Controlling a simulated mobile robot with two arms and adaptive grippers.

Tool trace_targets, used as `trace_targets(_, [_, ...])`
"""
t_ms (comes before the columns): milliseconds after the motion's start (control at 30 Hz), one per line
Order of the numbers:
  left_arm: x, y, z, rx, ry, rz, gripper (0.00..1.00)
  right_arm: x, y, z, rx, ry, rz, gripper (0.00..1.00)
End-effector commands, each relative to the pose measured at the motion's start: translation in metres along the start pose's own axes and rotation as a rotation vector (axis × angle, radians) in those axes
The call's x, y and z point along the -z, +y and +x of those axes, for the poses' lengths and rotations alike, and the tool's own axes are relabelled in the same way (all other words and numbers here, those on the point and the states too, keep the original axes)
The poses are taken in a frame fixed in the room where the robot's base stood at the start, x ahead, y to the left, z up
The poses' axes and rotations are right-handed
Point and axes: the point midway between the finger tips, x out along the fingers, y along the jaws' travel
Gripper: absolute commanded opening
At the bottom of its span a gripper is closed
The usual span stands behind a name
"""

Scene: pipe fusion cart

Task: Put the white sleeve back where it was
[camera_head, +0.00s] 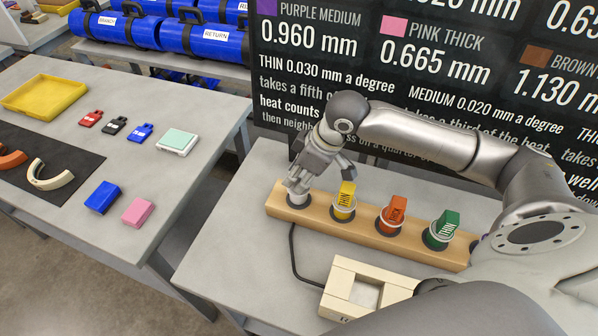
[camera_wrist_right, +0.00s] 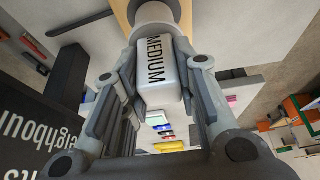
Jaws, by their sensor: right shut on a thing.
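The white sleeve (camera_head: 298,197), marked MEDIUM in the right wrist view (camera_wrist_right: 160,80), is at the left end of the wooden rack (camera_head: 365,237). My right gripper (camera_head: 301,184) is shut on it from above, with a finger on each side. The sleeve's lower end is at the leftmost dark-ringed place of the rack; I cannot tell whether it is fully seated. The fingers hide most of it in the head view. Yellow (camera_head: 345,200), orange (camera_head: 391,214) and green (camera_head: 442,229) sleeves stand upright in the rack to its right. My left gripper is not in view.
A cream block with a recess (camera_head: 345,286) stands in front of the rack, with a black cable (camera_head: 293,258) beside it. A dark text board (camera_head: 420,60) rises behind. The left table holds a yellow tray (camera_head: 45,97) and small coloured blocks.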

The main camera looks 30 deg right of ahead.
Motion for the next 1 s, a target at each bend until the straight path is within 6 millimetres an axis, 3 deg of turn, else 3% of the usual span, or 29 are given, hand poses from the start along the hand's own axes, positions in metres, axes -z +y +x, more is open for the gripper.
trace_targets(400, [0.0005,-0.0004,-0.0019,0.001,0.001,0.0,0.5,-0.0023,-0.0005,0.0056,0.001,0.0,0.0,0.03])
trace_targets(433, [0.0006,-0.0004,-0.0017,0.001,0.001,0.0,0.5,-0.0023,-0.0004,0.0058,0.001,0.0,0.0,0.31])
trace_targets(567, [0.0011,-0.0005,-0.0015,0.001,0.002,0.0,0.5,-0.0022,-0.0004,0.0057,0.001,0.0,0.0,0.47])
trace_targets(1000, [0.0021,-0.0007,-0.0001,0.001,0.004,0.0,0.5,-0.0007,0.0005,-0.0023,-0.002,0.002,-0.001,0.5])
